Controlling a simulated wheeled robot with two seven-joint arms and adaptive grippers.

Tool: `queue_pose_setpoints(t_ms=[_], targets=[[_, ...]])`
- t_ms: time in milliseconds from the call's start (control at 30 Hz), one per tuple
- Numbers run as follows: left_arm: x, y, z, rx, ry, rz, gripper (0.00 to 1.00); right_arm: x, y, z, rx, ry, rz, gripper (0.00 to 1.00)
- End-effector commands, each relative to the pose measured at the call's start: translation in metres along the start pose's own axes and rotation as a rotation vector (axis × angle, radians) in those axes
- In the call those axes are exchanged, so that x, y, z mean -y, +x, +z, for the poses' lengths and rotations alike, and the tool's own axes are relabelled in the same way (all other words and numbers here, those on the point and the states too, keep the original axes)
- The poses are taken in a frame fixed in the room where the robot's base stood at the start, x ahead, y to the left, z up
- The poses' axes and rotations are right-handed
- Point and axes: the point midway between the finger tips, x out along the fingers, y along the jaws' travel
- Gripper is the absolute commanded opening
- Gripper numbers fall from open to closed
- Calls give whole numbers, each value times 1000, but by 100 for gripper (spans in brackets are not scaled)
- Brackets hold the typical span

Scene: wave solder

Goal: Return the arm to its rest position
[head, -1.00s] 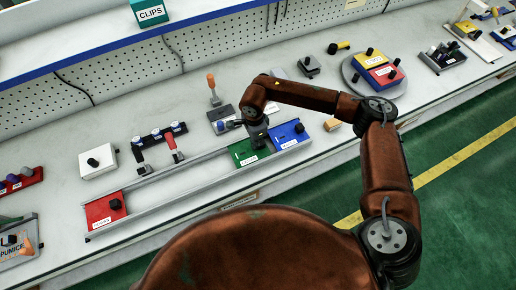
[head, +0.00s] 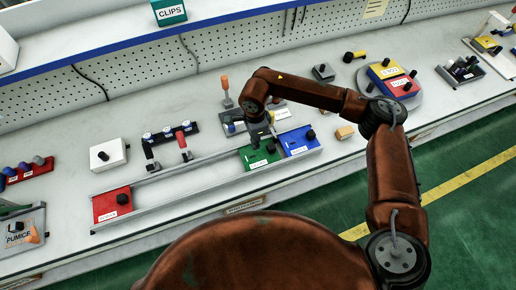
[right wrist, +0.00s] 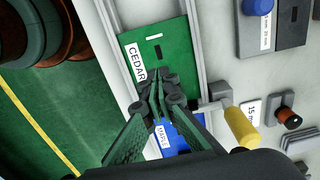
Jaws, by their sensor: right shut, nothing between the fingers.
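My right arm reaches over the bench from the right in the head view. Its right gripper (head: 262,138) is shut and empty, close above the green CEDAR block (head: 256,158) in the rail track. In the right wrist view the shut fingers (right wrist: 157,85) overlap the green CEDAR block (right wrist: 165,60); I cannot tell whether they touch it. The blue MAPLE block (head: 302,141) sits right beside the green one and shows partly behind the fingers in the right wrist view (right wrist: 178,142). My left gripper is not in view.
A red block (head: 112,205) sits at the track's left end. A white box (head: 108,155) and a black rack with clamps (head: 170,138) stand behind the track. A turntable (head: 415,99) with yellow and red blocks is at the right. The green floor is clear in front.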

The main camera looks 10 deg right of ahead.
Motion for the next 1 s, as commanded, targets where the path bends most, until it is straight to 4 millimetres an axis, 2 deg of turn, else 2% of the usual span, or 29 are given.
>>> queue_pose_setpoints(t_ms=[100,300,567,667,767,867,900,967,1000], targets=[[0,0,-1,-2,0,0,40,1,-23,-1,-1,1,-2,0],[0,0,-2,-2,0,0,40,0,-42,0,0,1,0,0],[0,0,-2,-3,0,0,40,0,-46,0,0,1,1,0],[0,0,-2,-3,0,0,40,-3,-43,7,24,-1,5,0],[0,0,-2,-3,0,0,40,-13,-35,35,123,-3,18,0],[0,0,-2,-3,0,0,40,-32,-29,89,322,13,48,0],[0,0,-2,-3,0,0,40,-42,-32,115,426,29,64,0],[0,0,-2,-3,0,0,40,-56,-43,156,601,68,95,0],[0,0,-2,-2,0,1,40,-65,-56,181,725,105,122,0]])
